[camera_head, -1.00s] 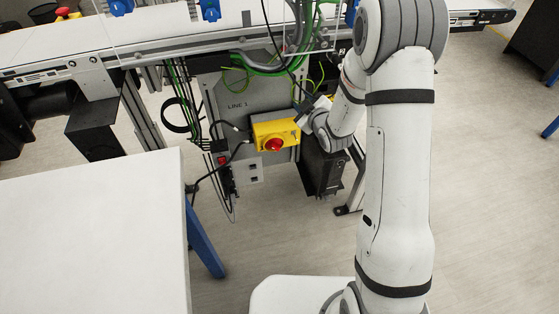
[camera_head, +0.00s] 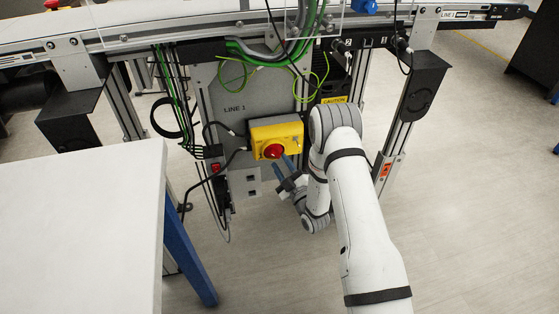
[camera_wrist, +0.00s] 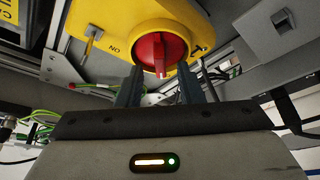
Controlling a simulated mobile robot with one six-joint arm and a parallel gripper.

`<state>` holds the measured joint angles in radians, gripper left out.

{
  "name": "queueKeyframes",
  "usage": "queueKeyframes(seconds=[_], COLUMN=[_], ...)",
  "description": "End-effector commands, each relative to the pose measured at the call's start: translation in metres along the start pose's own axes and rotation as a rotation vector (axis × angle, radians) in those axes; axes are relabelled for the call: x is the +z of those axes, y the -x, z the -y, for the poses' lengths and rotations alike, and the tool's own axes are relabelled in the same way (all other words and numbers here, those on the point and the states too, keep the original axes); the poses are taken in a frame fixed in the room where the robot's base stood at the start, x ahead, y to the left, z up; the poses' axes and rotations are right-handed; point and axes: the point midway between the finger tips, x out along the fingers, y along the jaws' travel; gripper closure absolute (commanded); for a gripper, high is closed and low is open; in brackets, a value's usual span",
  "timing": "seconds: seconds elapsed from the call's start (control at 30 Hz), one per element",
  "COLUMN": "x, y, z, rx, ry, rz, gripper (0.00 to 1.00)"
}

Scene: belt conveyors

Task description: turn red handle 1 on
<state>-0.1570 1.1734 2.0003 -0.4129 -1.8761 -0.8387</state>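The red handle (camera_head: 272,151) is a rotary knob on a yellow switch box (camera_head: 290,134), mounted on the grey LINE 1 panel. In the wrist view the red handle (camera_wrist: 161,53) is at the top centre, with its grip bar running up and down the picture. The letters ON show upside down on the yellow box (camera_wrist: 105,20), left of the handle. My gripper (camera_head: 281,166) is just below and right of the handle in the head view. In the wrist view my gripper (camera_wrist: 160,73) is open, its fingertips apart on either side of the handle's lower end. Contact cannot be told.
A white table (camera_head: 80,220) stands at the left front. The conveyor (camera_head: 200,20) runs above the panel (camera_head: 236,85). Cables hang left of and above the box. A metal upright (camera_head: 388,140) with a black bracket stands at the right.

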Motion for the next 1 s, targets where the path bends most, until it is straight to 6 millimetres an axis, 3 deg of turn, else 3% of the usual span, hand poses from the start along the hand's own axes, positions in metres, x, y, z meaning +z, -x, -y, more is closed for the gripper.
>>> queueKeyframes(seconds=[0.2,0.57,1.0], x=[0.0,0.0,0.001], y=[-0.026,-0.031,-0.031], z=[0.0,0.0,-0.001], rx=[0.0,0.0,0.0], ry=[0.0,0.0,0.0], rz=[0.0,0.002,0.003], gripper=[0.66,0.67,1.0])
